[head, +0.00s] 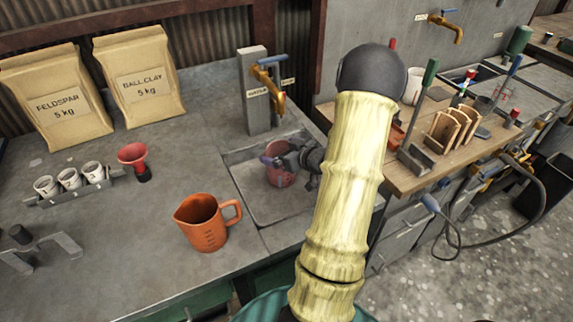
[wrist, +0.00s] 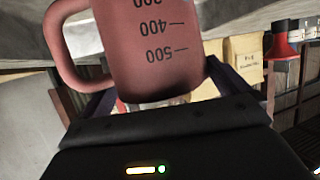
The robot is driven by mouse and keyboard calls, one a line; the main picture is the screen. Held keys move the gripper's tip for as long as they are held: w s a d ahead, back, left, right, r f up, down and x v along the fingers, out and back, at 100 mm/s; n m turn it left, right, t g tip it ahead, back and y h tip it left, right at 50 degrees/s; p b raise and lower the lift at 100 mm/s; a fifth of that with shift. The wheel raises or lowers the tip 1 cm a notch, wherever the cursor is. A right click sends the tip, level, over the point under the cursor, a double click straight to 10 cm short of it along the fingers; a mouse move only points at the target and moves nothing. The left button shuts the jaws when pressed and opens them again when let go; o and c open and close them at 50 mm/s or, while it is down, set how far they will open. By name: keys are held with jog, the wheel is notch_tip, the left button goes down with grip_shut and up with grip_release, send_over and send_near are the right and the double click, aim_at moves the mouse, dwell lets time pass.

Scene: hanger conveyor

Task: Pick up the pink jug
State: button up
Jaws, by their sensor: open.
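The pink jug (head: 281,176) stands in the sunken sink in the head view, partly hidden by my gripper (head: 276,160). In the wrist view the pink jug (wrist: 150,50) is large and upside down, with printed volume marks and its handle at the left. My open fingers lie on either side of its body. I cannot tell whether either finger touches it. The jug's base and its far side are hidden.
An orange jug (head: 203,222) stands on the counter left of the sink (head: 262,210). A brass tap (head: 268,82) on a grey post rises behind the sink. A red funnel (head: 133,155), small cups (head: 70,179) and two bags stand further left. A wooden bench (head: 440,165) is at the right.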

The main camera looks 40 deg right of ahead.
dwell(0.4)
jog(key=c, duration=1.7)
jog(key=shift+r, duration=0.15)
notch_tip(320, 180, up, 10)
jog(key=p, duration=0.1)
jog(key=shift+p, duration=0.35)
